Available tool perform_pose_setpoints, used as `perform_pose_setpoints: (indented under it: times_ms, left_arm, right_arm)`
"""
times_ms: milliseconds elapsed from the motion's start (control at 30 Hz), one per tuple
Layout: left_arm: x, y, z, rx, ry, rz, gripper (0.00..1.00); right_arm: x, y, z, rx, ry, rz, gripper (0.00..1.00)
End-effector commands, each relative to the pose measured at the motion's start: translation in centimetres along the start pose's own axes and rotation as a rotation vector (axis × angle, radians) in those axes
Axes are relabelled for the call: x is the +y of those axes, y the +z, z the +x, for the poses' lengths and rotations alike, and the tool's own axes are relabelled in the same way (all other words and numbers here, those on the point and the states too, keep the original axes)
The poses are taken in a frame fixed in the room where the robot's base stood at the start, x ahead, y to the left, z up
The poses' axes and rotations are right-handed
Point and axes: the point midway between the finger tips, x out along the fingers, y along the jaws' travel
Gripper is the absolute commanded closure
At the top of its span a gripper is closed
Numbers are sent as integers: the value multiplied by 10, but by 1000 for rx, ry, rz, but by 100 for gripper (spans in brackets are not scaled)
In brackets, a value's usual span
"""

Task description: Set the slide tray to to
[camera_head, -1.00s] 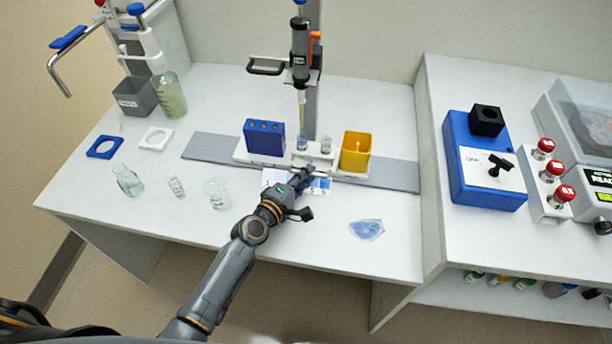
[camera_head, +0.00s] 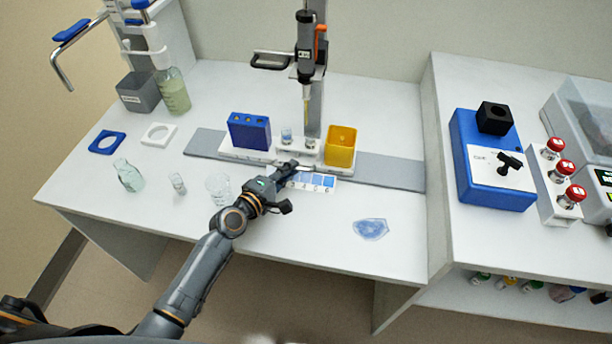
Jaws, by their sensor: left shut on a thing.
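The white slide tray (camera_head: 232,153) sits on a grey rail (camera_head: 385,172) and carries a blue block with holes (camera_head: 249,131), small vials (camera_head: 287,136) and a yellow open box (camera_head: 340,146). A white and blue marked strip (camera_head: 316,181) lies in front of the tray; its marks are too small to read surely. My left gripper (camera_head: 288,166) is shut at the tray's front edge, left of the strip's visible part. It hides what it grips, apparently the tray's front handle. A pipette (camera_head: 306,62) hangs upright on a stand, its tip above the vial area. My right gripper is not in view.
Glassware (camera_head: 218,187) stands on the bench at left, near my left arm. A clear blue piece (camera_head: 370,229) lies front right. A blue device (camera_head: 487,165) and red knobs (camera_head: 562,170) are on the right bench. The rail is bare right of the tray.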

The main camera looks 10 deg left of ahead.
Motion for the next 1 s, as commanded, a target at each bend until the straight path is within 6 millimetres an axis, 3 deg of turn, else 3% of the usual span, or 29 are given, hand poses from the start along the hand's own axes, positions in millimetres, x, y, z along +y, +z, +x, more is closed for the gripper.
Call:
perform_pose_setpoints:
  times_ms: [100,367,400,467,767,867,1000]
  left_arm:
    - [-2,-11,-5,1,-2,0,100]
    - [-1,-11,-5,-1,-3,-2,100]
    - [-1,-11,-5,-1,-3,-2,88]
    - [-1,-11,-5,-1,-3,-2,80]
    - [-1,-11,-6,-1,-1,-2,80]
    - [-1,-11,-13,0,-2,-1,80]
    - [-2,-11,-37,0,-4,-1,80]
  right_arm:
    - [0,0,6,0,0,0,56]
    - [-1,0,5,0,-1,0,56]
    - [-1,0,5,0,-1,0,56]
    - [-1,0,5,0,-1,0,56]
    - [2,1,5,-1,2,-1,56]
    - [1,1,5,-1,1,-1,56]
    - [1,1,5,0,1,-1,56]
